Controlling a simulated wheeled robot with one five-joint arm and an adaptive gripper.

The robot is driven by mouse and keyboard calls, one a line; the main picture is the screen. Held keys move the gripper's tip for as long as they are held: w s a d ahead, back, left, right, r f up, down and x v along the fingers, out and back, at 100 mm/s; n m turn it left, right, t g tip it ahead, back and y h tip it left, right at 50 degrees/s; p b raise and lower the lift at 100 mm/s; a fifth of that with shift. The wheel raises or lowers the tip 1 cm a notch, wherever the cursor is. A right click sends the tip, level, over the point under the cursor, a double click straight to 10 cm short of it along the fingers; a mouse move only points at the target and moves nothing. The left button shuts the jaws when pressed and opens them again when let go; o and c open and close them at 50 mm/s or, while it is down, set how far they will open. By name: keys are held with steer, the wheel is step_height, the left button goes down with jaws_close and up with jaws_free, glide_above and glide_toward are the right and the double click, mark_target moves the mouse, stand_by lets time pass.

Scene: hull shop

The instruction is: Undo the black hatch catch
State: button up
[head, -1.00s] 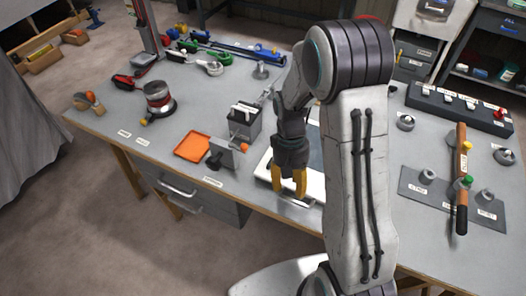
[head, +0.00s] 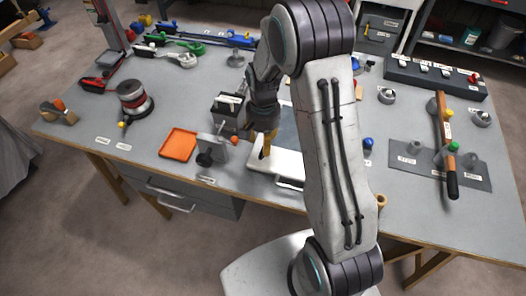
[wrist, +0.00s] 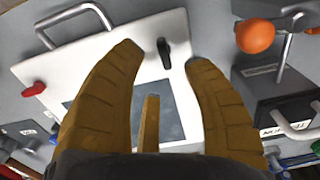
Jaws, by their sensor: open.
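The black hatch catch (wrist: 163,53) stands on the white hatch panel (wrist: 187,112) in the wrist view. In the head view my gripper (head: 264,150) is over the left part of the white panel (head: 262,174). The black catch cannot be made out there.
A grey box with an orange-knobbed lever (wrist: 254,36) stands close to the right of the panel in the wrist view. In the head view an orange tray (head: 179,144) and a grey clamp-like stand (head: 211,147) are to the left. My arm hides the panel's right side.

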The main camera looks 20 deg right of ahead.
mark_target(262, 154)
steer(key=shift+f+p, duration=0.35)
steer(key=shift+f, duration=2.7)
steer(key=shift+c, duration=0.2)
jaws_close()
